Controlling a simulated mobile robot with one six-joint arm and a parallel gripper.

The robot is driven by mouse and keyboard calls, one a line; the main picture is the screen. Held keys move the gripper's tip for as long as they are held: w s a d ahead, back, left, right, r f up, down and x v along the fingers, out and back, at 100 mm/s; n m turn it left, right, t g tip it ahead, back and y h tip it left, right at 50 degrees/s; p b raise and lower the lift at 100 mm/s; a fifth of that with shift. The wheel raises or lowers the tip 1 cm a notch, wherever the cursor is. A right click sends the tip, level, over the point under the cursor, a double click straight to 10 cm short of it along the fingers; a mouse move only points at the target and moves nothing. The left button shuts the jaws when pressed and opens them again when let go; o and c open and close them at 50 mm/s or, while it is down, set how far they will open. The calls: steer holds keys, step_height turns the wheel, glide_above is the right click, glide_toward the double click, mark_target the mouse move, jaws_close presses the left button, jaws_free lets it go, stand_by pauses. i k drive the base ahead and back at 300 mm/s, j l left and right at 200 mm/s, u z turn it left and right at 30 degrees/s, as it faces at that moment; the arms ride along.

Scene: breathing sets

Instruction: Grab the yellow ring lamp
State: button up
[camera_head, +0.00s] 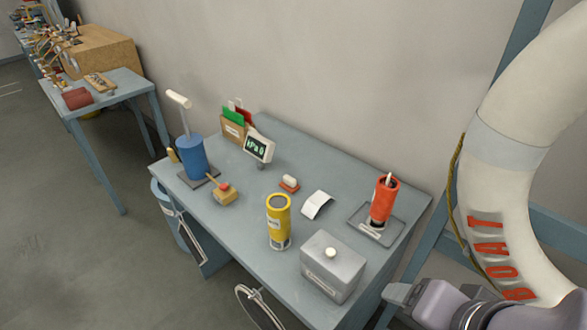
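A yellow cylinder (279,218) with a dark round top and a grey lower band stands upright on the grey-blue table (241,229), near its front edge. It is the only yellow lamp-like thing that I can make out, and nothing covers it. A grey end part of my arm, which looks like my gripper (399,293), shows at the lower right, to the right of the table and apart from the cylinder. Its fingers are too unclear to tell open from shut. I see nothing held.
A grey box (333,266) stands close to the right of the cylinder. A red cylinder (383,203) stands on a tray at the right. A blue cylinder (192,157) and a small display (259,146) stand farther left. A large white ring with red letters (482,170) fills the right side.

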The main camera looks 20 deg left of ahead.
mark_target(278, 204)
steer(key=u, duration=1.1)
steer(key=i+j+z, duration=0.35)
steer(key=j, duration=0.25)
steer(key=i+j+z, duration=0.35)
steer(key=j, duration=0.3)
steer(key=i+j+z, duration=0.15)
steer(key=j, duration=0.25)
